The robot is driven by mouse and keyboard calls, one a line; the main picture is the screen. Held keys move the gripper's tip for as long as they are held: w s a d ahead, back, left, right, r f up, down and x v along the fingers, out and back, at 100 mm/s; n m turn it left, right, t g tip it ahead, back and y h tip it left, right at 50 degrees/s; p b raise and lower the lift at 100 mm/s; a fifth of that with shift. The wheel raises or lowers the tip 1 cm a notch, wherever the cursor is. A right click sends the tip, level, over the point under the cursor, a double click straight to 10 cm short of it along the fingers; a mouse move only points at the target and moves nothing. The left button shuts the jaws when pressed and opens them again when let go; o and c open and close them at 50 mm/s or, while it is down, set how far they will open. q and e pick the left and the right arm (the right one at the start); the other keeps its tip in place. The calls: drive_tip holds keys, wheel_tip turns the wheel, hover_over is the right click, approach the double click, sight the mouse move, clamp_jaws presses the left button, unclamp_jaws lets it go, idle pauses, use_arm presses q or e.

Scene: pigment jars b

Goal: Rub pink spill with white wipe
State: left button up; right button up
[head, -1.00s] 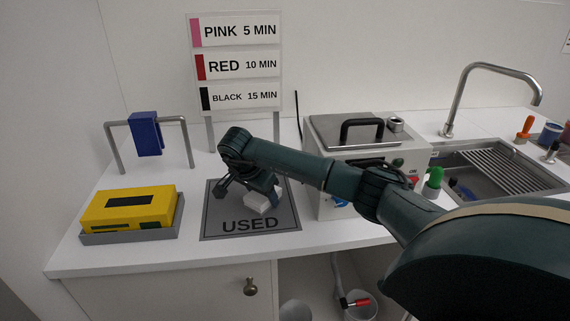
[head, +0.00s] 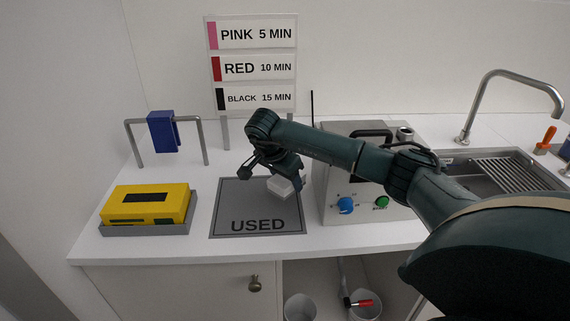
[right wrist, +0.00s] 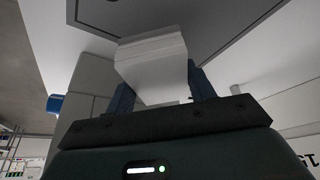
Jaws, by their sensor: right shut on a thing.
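My right gripper (head: 278,177) is over the grey mat marked USED (head: 229,206). It is shut on a white wipe (head: 280,186), a folded pale block between the fingers. In the right wrist view the wipe (right wrist: 152,65) sits between the two dark fingers, with the mat's grey surface beyond it. The wipe looks held above the mat, though the gap is hard to judge. No pink spill shows in these frames. My left gripper is not in view.
A yellow box (head: 147,203) sits in a grey tray (head: 146,229) at left. A blue cloth (head: 162,132) hangs on a metal rail. A machine with knobs (head: 331,184) stands right of the mat, then a sink (head: 470,180). A sign (head: 253,67) stands behind.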

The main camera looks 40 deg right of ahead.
drive_tip(key=shift+r+p, duration=0.45)
drive_tip(key=shift+r, duration=0.75)
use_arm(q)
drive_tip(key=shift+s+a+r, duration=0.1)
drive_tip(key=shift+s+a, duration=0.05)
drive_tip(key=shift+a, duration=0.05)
